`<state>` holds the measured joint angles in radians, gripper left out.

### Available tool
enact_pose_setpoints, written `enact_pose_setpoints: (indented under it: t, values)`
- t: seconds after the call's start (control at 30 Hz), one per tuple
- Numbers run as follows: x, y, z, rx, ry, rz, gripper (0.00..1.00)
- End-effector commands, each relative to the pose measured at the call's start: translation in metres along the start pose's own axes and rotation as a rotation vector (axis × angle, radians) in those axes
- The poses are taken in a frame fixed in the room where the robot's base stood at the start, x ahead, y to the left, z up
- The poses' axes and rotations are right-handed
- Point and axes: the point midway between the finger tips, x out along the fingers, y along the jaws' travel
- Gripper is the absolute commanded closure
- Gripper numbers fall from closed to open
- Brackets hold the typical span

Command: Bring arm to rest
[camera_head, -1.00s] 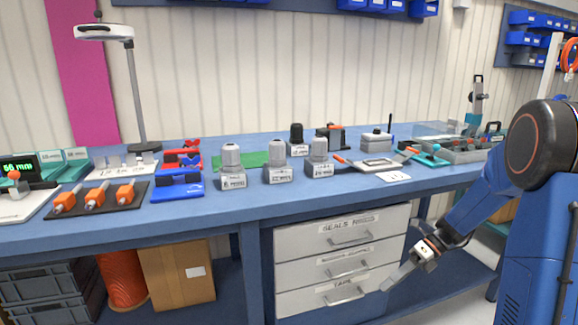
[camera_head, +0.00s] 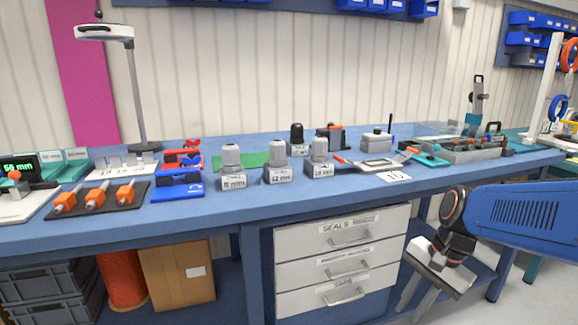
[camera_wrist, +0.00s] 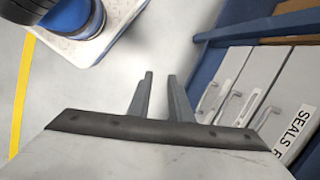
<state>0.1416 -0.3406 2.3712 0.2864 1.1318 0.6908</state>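My gripper (camera_head: 418,296) hangs low in front of the bench, to the right of the drawer unit, with its fingers pointing down. In the wrist view my gripper (camera_wrist: 160,88) shows two grey fingers with a gap between them and nothing held. The fingers are apart from the drawers. My blue arm (camera_head: 525,215) reaches in from the right edge, below the level of the bench top.
The blue workbench (camera_head: 225,205) carries grey-capped blocks, orange-handled tools and trays. The white drawer unit (camera_head: 340,247) has its drawers closed and shows in the wrist view (camera_wrist: 232,88). Open floor (camera_wrist: 75,80) lies in front of the bench.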

Motion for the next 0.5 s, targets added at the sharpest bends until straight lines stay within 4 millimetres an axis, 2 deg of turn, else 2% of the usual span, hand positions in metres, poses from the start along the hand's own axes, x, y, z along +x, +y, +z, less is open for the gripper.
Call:
enact_pose_setpoints:
  t: [0.2,0.5]
  values:
    - [-0.014,0.028,0.02,-0.326,0.149,-0.013,0.81]
    - [-0.027,0.063,0.037,-0.753,0.353,0.012,0.81]
